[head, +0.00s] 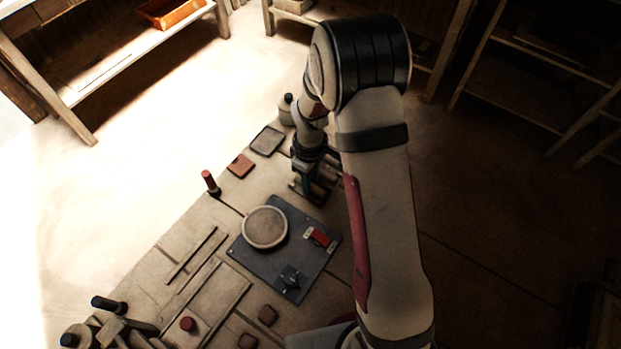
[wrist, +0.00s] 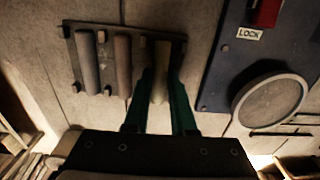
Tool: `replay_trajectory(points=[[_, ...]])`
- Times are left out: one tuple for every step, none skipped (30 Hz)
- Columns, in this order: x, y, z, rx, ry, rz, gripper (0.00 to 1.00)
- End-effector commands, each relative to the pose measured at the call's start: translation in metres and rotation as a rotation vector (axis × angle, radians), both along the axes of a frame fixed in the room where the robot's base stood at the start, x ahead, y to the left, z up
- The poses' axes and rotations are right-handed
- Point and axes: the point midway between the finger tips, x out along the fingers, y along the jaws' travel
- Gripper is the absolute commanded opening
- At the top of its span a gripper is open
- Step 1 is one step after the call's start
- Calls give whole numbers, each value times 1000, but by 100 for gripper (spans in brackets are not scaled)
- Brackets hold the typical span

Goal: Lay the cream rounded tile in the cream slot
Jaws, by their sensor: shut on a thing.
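The cream rounded tile (wrist: 161,58) stands on edge at the right end of a dark rack (wrist: 70,58) in the wrist view. A grey tile (wrist: 88,62) and a brown tile (wrist: 122,64) stand to its left in the same rack. My gripper (wrist: 161,88) has its green fingers on both sides of the cream tile and is shut on it. In the head view my gripper (head: 311,186) is down at the rack, beyond the dark panel, and hides most of the tile. I cannot make out the cream slot in either view.
A dark blue panel (head: 255,258) lies beside the rack, with a round plate (head: 265,227), a red switch (head: 319,237) marked LOCK and a black knob (head: 290,277). A red-topped post (head: 209,182) stands at the table's left edge. A red knob (head: 188,324) is nearer.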

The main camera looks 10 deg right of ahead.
Motion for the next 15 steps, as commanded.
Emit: replay_trajectory(points=[[0,0,-1,1,-1,0,0],[0,0,0,0,-1,-1,0],[0,0,0,0,-1,-1,0],[0,0,0,0,-1,-1,0],[0,0,0,1,-1,-1,0],[0,0,0,0,0,-1,0],[0,0,-1,0,0,-1,0],[0,0,-2,0,0,-1,0],[0,0,-3,1,1,-1,0],[0,0,-3,1,1,-1,27],[0,0,-3,0,0,-1,33],[0,0,-3,0,0,-1,40],[0,0,-3,0,0,-1,45],[0,0,-3,0,0,-1,51],[0,0,-3,0,0,-1,54]])
